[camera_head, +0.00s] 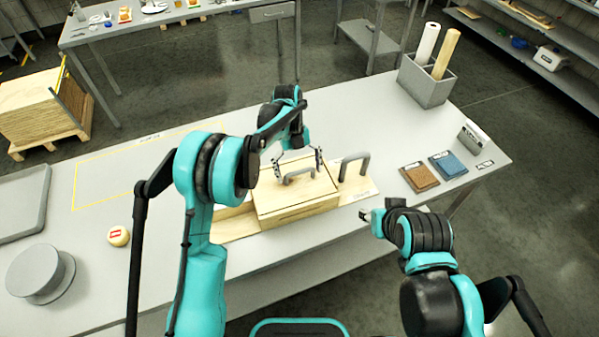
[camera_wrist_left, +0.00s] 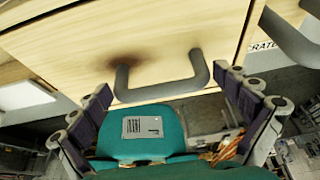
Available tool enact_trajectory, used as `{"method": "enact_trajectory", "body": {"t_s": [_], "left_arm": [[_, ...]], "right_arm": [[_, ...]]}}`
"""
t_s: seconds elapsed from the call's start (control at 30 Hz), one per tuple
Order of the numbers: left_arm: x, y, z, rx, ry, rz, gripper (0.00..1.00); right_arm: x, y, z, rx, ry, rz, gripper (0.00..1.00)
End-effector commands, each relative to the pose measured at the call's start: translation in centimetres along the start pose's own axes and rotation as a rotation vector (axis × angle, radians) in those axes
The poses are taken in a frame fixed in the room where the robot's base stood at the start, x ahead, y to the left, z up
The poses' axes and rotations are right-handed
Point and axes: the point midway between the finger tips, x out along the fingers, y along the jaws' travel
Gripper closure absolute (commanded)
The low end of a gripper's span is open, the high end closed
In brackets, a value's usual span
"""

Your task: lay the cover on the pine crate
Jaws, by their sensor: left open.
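A pale wooden cover (camera_head: 285,200) with a grey arched handle (camera_head: 299,174) sits on or over the pine crate; a thin seam runs along its front side. How fully it is seated I cannot tell. My left gripper (camera_head: 298,163) is over the cover, its two fingers open to either side of the handle. In the left wrist view the handle (camera_wrist_left: 165,91) lies between the spread fingers (camera_wrist_left: 168,100), with a gap on both sides. My right gripper (camera_head: 372,214) is low at the crate's right, apart from it; its finger opening is unclear.
A second grey arch (camera_head: 353,166) stands close right of the cover. Brown (camera_head: 419,177) and blue (camera_head: 448,165) squares lie further right, below a grey bin with rolls (camera_head: 425,82). A yellow-outlined area (camera_head: 120,175) is clear.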

Motion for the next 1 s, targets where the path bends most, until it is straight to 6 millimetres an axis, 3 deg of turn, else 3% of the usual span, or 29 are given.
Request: {"method": "enact_trajectory", "body": {"t_s": [0.17,0.6,0.8,1.0], "left_arm": [[-1.1,0.0,0.0,0.0,0.0,0.0,0.0],[-9.9,0.0,0.0,-0.001,0.0,0.0,0.0],[-11.8,0.0,0.0,0.0,0.0,0.0,0.0],[-12.2,0.2,-0.1,-0.023,-0.007,-0.004,0.0]], "right_arm": [[0.0,0.0,0.0,0.0,0.0,0.0,0.6],[0.0,0.0,0.0,0.0,0.0,0.0,0.6],[0.0,0.0,0.0,0.0,0.0,0.0,0.6],[0.1,0.0,0.1,0.0,0.0,0.0,0.6]]}}
